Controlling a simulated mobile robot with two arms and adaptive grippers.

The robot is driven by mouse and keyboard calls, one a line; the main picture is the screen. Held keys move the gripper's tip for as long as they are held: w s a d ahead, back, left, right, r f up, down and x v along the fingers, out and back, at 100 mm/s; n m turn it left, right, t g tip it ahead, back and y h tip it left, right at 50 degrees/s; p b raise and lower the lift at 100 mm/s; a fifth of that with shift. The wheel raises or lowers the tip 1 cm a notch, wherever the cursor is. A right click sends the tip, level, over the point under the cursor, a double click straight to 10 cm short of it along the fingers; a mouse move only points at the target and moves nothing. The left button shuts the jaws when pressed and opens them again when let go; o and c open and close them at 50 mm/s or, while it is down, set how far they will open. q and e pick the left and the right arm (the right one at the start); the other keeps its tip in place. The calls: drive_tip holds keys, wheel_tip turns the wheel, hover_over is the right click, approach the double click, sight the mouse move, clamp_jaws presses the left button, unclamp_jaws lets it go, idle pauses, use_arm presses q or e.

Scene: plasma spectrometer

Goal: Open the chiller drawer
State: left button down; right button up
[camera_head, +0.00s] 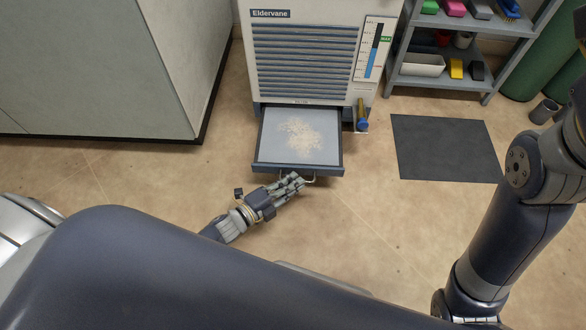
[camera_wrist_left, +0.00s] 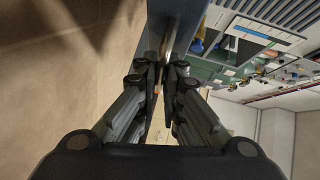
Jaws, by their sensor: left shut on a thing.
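The chiller (camera_head: 305,50) is a pale cabinet with a louvred front, marked "Eldervane". Its drawer (camera_head: 266,148) is at the bottom and stands pulled out, with a pale heap of grains on its light inner floor. The drawer's handle (camera_head: 312,179) is a thin metal bar on its front. My left gripper (camera_head: 297,181) is at the drawer front, shut on the handle. In the left wrist view the fingers (camera_wrist_left: 162,75) close around the handle bar (camera_wrist_left: 170,40). My right gripper is not in view; only my right arm shows at the right.
A grey cabinet (camera_head: 165,60) stands left of the chiller. A dark mat (camera_head: 445,148) lies on the floor to the right. A shelf rack (camera_head: 440,85) with coloured items stands behind it. A blue-and-yellow object (camera_head: 362,118) is beside the drawer. Floor in front is clear.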

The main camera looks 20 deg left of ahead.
use_arm(q)
drive_tip(key=shift+s, duration=0.3)
drive_tip(key=c, duration=2)
unclamp_jaws()
drive_tip(key=v, duration=1.2)
